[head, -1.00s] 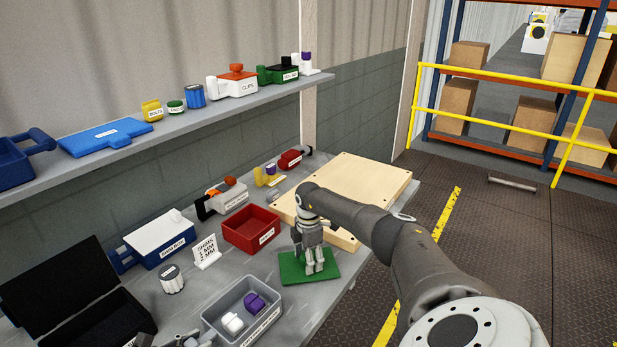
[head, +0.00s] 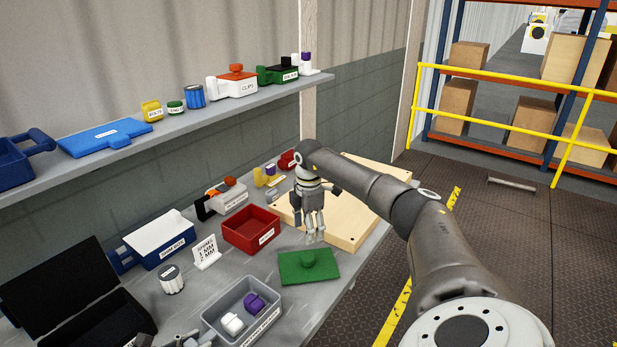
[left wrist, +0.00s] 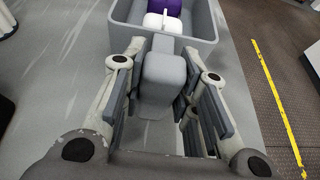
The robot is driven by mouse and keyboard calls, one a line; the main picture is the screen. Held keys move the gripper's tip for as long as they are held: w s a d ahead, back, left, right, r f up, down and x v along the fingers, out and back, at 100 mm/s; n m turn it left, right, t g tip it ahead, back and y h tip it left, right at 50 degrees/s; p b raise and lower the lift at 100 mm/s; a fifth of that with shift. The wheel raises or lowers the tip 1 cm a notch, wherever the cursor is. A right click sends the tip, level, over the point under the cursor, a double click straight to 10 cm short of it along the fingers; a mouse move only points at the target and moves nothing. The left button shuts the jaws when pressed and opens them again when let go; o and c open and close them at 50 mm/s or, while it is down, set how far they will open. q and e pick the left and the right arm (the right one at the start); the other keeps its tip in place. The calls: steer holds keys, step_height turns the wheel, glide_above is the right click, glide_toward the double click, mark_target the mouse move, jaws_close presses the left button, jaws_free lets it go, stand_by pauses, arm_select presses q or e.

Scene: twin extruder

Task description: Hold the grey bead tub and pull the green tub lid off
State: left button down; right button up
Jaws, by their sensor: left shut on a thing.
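The grey bead tub (head: 272,322) stands uncovered at the bottom of the head view, with a white and a purple piece inside. Its grey handle (left wrist: 163,82) is between the fingers of my left gripper (left wrist: 160,95), which is shut on it in the left wrist view. Only bits of that gripper show at the head view's bottom edge. The green tub lid (head: 292,270) lies flat on the bench behind the tub, apart from it, knob up. My right gripper (head: 312,237) hangs above the lid, empty, its fingers apart and clear of the knob.
A red bin (head: 250,232) stands left of the right gripper, and a pale wooden board (head: 365,190) lies behind it. A blue-and-white box (head: 160,243), a small sign (head: 206,252) and an open black case (head: 90,325) stand at left. A shelf (head: 220,107) runs above.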

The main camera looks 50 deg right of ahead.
arm_select(q)
steer(key=shift+a+f, duration=0.1)
steer(key=shift+f, duration=0.15)
steer(key=c, duration=1.4)
jaws_free()
steer(key=o, duration=0.3)
steer(key=shift+w+r, duration=0.1)
steer(key=shift+o, duration=0.2)
steer(key=shift+r, duration=0.15)
steer(key=v, duration=1.1)
steer(key=shift+a, duration=0.4)
